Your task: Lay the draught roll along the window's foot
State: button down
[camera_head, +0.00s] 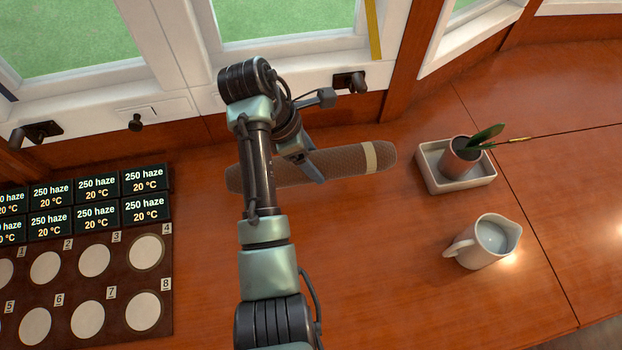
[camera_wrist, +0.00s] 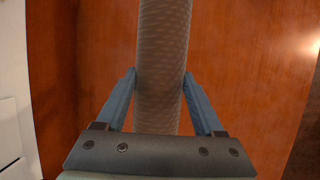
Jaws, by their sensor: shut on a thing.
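The draught roll (camera_head: 338,163) is a brown patterned cylinder with a cream band near its right end. It lies crosswise over the wooden surface, a little short of the window's foot (camera_head: 210,115), with its right end slightly farther up the picture. My gripper (camera_head: 312,172) is shut around the roll near its middle. In the wrist view the roll (camera_wrist: 162,60) runs between the two blue fingers of my gripper (camera_wrist: 160,85), one on each side. My arm hides part of the roll's left half. I cannot tell whether the roll touches the surface.
A potted plant (camera_head: 462,155) stands in a white tray (camera_head: 480,184) to the right. A white jug (camera_head: 480,242) stands below it. A board (camera_head: 125,250) with numbered discs and several display tiles (camera_head: 97,216) fills the left. Dark window handles (camera_head: 349,82) jut from the frame.

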notch_tip(320, 180, down, 8)
jog(key=b, duration=0.3)
grip_release()
jog(key=shift+f, duration=0.15)
jog(key=p+v, duration=0.5)
jog(key=v, duration=0.7)
jog(key=shift+s+r, duration=0.1)
jog(key=shift+r, duration=0.1)
